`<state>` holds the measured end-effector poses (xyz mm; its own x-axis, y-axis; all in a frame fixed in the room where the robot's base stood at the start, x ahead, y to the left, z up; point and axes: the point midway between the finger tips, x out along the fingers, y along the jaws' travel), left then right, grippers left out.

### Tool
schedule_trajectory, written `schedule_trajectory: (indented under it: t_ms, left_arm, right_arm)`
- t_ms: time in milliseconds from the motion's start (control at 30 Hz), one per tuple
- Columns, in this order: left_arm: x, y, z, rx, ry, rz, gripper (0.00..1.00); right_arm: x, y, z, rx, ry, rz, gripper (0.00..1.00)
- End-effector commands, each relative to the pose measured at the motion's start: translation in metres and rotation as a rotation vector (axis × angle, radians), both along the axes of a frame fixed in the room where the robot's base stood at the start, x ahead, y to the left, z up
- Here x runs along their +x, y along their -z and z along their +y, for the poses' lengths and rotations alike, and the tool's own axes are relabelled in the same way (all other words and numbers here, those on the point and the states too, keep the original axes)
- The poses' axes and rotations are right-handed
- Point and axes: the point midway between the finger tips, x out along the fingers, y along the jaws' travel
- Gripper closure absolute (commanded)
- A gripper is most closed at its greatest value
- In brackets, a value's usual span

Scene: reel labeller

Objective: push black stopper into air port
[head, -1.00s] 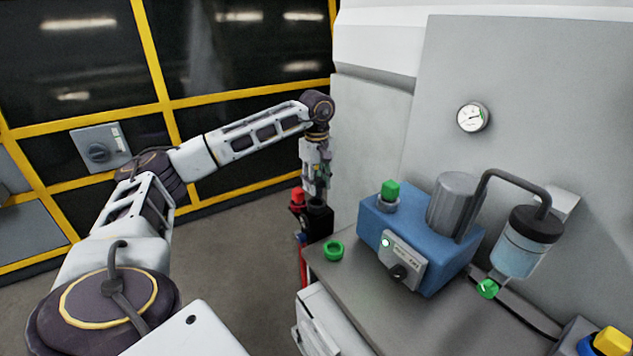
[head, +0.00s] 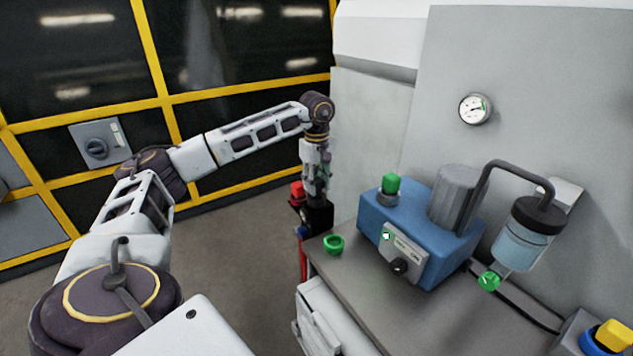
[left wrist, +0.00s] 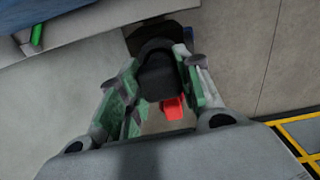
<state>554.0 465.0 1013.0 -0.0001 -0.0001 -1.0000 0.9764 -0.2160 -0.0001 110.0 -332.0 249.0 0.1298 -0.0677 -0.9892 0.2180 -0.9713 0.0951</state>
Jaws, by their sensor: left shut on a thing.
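In the left wrist view my left gripper (left wrist: 155,90), with green inner fingers, is shut on a black rounded piece, which looks like the black stopper (left wrist: 157,76). A dark shape lies just beyond the stopper in that view. The air port itself is hidden behind the stopper and fingers, so I cannot tell how far in the stopper sits. My right gripper is not in view.
A red knob (head: 298,192) sits left of the black block. A pressure gauge (head: 475,109) is on the wall panel.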

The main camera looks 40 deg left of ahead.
Motion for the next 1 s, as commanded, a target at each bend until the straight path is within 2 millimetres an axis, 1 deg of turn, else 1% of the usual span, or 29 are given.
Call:
schedule_trajectory:
  t_ms: [600, 1000]
  left_arm:
    - [0.000, 0.015, 0.000, 0.000, 0.000, -0.001, 0.93]
    - [0.000, 0.017, 0.000, 0.000, 0.000, -0.001, 0.93]
  right_arm:
    - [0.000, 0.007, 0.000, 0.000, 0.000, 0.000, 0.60]
    - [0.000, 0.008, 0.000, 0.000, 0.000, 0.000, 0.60]
